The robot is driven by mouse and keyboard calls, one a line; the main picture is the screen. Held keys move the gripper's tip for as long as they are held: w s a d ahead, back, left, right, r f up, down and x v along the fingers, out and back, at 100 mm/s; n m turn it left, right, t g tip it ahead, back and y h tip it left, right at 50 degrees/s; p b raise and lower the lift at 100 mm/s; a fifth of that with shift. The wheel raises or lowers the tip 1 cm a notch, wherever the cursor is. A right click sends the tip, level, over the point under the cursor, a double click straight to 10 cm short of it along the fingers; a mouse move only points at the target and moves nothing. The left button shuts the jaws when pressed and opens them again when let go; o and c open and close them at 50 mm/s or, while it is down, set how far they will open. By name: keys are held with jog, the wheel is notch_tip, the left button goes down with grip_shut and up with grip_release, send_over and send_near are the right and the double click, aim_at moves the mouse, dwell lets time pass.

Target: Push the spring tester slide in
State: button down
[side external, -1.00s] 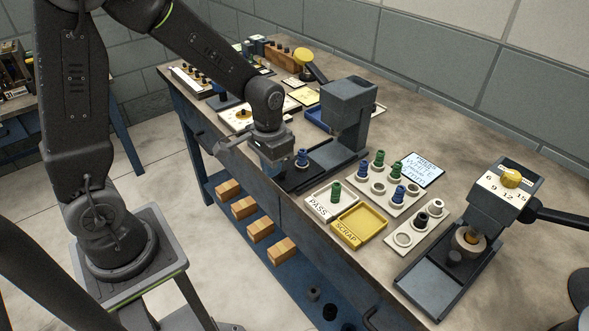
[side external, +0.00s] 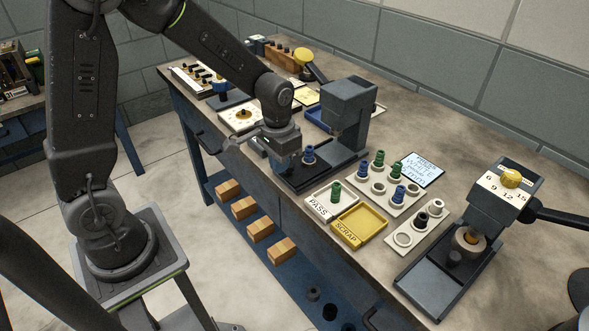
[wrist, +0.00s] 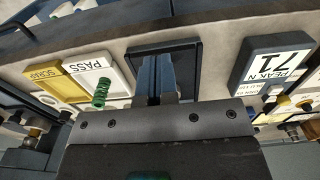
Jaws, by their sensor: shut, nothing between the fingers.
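The spring tester (side external: 347,105) is a blue-grey press head on a dark base near the middle of the bench in the side view. A blue spring (side external: 308,155) stands upright on its slide, in front of the head. The dark slide cannot be told clearly from the base there. My gripper (side external: 290,168) is low at the outer end of the tester, just left of the spring. In the wrist view my shut, empty fingers (wrist: 156,78) point over a dark recessed plate (wrist: 187,50). Finger contact with the slide is hidden, and so is the blue spring in that view.
A white PASS tray (side external: 313,207) with a green spring and a yellow SCRAP tray (side external: 373,216) lie right of the tester. A rack (side external: 385,203) holds several springs. A PEAK N display (wrist: 277,62) reads 71. A second device (side external: 439,290) stands far right.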

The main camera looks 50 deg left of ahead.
aim_at(307, 148)
jog(key=shift+w+f, duration=0.4)
jog(key=shift+w, duration=3.55)
jog(key=shift+s+r, duration=1.15)
jog(key=s+r, duration=0.3)
jog(key=r, duration=0.4)
